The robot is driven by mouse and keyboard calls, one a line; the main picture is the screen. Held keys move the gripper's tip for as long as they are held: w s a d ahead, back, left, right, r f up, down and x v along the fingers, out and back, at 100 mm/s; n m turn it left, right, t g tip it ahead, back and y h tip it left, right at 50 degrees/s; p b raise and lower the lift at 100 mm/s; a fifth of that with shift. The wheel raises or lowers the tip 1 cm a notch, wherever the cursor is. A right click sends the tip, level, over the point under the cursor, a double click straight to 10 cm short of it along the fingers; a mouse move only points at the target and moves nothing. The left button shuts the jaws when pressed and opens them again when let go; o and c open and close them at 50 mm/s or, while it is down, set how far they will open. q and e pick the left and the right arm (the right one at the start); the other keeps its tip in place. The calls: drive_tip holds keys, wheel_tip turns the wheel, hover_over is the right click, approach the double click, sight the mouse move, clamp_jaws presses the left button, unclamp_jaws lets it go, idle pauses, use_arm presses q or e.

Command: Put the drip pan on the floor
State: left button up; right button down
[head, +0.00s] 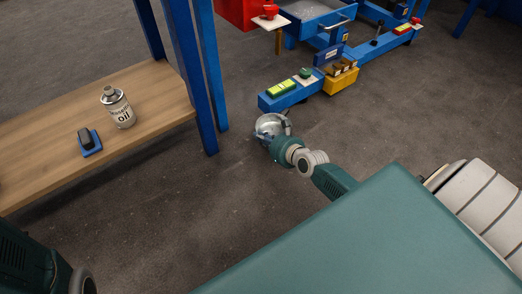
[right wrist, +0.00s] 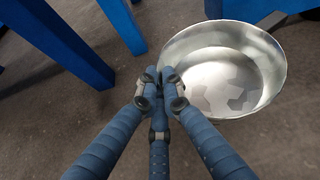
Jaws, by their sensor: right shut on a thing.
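The drip pan (right wrist: 228,70) is a round, shiny metal pan, seen from above and empty in the right wrist view. In the head view the pan (head: 268,124) shows small beside the end of the blue bench. My right gripper (right wrist: 163,80) is shut on the pan's near left rim; the fingers cover that part of the rim. The right gripper (head: 283,138) also shows in the head view at the pan's lower right. Dark floor (right wrist: 60,125) lies below; I cannot tell whether the pan touches it. My left gripper is not clearly in view.
A wooden shelf (head: 60,165) with an oil can (head: 118,107) and a blue block with a black top (head: 88,141) is at left. Its blue post (head: 210,75) stands near the pan. Open floor (head: 190,215) lies in front.

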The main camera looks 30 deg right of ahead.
drive_tip(key=shift+f+b, duration=1.9)
drive_tip(key=shift+f, duration=0.7)
drive_tip(key=c, duration=1.9)
unclamp_jaws()
drive_tip(key=shift+r, duration=0.15)
